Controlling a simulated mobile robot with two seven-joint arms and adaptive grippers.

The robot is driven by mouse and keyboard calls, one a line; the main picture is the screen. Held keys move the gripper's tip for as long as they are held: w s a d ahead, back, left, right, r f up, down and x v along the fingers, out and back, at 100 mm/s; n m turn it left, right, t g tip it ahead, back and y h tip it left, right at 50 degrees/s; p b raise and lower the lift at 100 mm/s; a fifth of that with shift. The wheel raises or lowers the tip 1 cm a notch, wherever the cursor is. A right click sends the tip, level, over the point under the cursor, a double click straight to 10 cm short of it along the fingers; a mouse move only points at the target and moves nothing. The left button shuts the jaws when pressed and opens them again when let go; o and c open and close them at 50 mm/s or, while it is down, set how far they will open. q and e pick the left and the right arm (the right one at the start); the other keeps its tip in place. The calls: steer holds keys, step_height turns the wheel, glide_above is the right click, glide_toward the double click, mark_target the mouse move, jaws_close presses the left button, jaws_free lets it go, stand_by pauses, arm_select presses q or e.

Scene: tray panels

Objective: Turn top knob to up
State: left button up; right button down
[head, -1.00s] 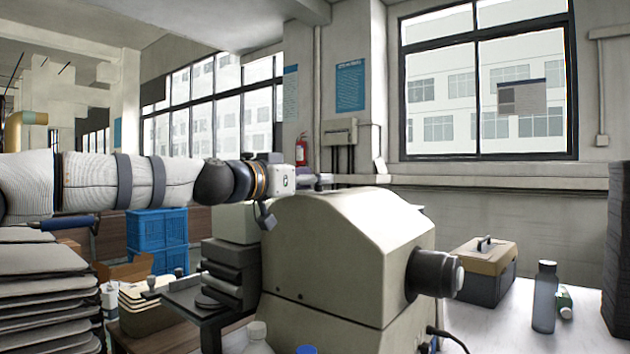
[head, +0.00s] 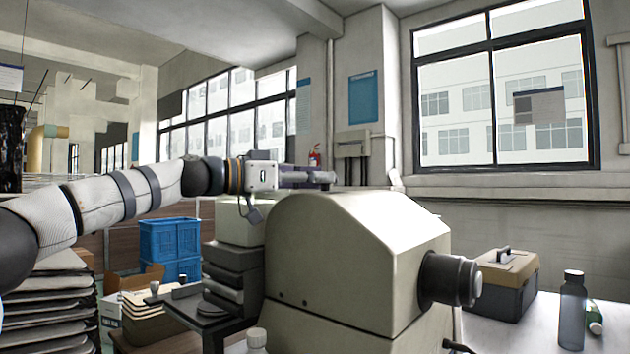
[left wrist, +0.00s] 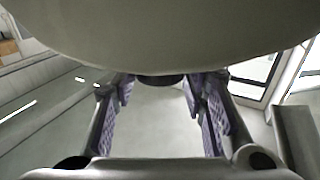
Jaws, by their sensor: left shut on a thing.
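A large cream machine housing (head: 340,250) stands in the middle of the head view. It has a dark round knob (head: 450,280) on its right side. My left gripper (head: 328,178) is at the top of the housing, on its far side, with its fingers pointing right; the housing hides its lower part. In the left wrist view the curved cream housing (left wrist: 165,35) fills the top. My right gripper is not in view.
A toolbox (head: 500,290) and a grey bottle (head: 572,310) stand on the white table at the right. Blue crates (head: 170,240) and stacked trays (head: 50,310) are at the left. A white-capped bottle (head: 257,339) is close to the front of the housing.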

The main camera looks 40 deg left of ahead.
arm_select(q)
steer(key=shift+r, duration=0.1)
steer(key=o, duration=1.1)
steer(key=shift+o, duration=0.2)
steer(key=v, duration=1.2)
steer(key=shift+w, duration=0.1)
